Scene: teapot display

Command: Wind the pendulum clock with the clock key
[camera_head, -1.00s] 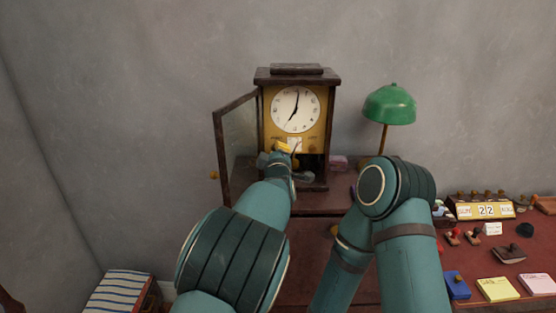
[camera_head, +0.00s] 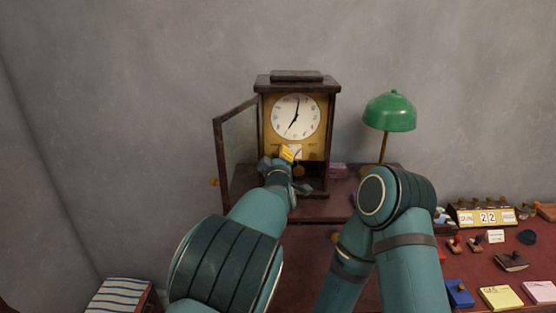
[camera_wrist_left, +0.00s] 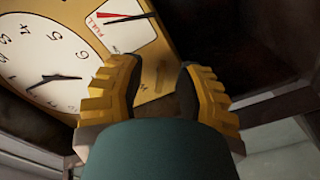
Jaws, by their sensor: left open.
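The pendulum clock (camera_head: 297,84) stands upright in a dark wooden case, with a white dial (camera_head: 296,117) above a yellow panel. Its glass door (camera_head: 238,150) is swung open to the left. My left gripper (camera_head: 287,153) is in front of the lower panel, just below the dial. In the left wrist view, the yellow fingers of the left gripper (camera_wrist_left: 157,86) are apart, with the yellow panel (camera_wrist_left: 158,72) and a small gauge (camera_wrist_left: 119,24) beyond them. I cannot make out the clock key, and nothing shows between the fingers. My right gripper is out of view.
A green lamp (camera_head: 389,111) stands right of the clock. The red desk (camera_head: 450,258) holds a calendar block (camera_head: 486,216), stamps and note pads at the right. A striped box (camera_head: 119,296) is at the lower left. The open door stands close beside my left arm.

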